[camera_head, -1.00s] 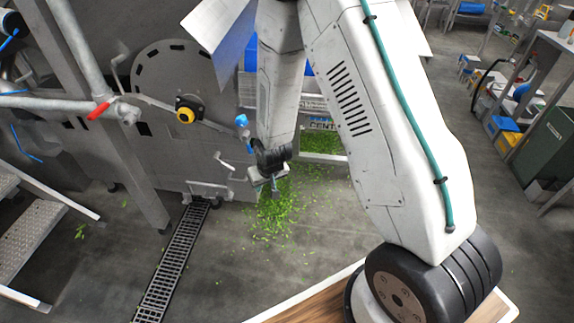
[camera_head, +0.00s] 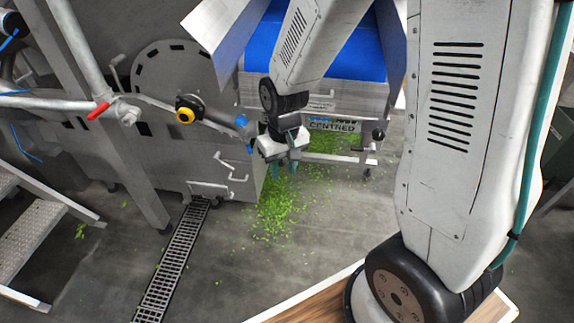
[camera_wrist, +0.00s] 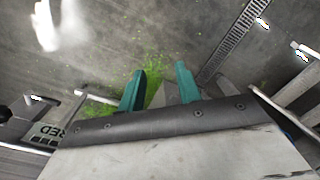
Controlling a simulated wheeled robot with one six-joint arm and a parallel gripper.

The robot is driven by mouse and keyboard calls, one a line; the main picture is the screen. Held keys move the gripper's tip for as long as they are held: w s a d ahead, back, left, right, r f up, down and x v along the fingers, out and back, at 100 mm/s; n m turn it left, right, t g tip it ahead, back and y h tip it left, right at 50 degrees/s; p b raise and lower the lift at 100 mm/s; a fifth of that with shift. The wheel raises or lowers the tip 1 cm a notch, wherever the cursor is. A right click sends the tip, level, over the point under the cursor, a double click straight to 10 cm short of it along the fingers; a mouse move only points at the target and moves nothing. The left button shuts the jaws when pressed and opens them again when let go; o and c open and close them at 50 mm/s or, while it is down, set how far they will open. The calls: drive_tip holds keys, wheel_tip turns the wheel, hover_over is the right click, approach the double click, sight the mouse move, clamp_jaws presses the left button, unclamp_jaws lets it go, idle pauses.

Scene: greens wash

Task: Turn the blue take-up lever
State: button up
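The blue take-up lever (camera_head: 241,121) shows in the head view as a small blue knob on the right side of the grey machine, just left of my wrist. Part of its lower end is close to or behind my wrist. My gripper (camera_head: 283,171) points down in front of the gap between the machine and the blue conveyor, to the right of and below the knob. In the wrist view its two teal fingers (camera_wrist: 160,88) stand apart with nothing held between them. I cannot make out the blue lever in the wrist view.
A blue conveyor belt (camera_head: 340,50) with a "CENTRED" label stands behind my arm. Green leaf scraps (camera_head: 278,205) lie on the floor below my gripper. A floor drain (camera_head: 172,262) runs at the left. A yellow-and-black knob (camera_head: 187,112) and a red handle (camera_head: 98,110) are further left.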

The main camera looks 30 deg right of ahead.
drive_tip(key=shift+s+d+r, duration=0.1)
drive_tip(key=shift+s+r, duration=0.65)
drive_tip(key=shift+r, duration=0.2)
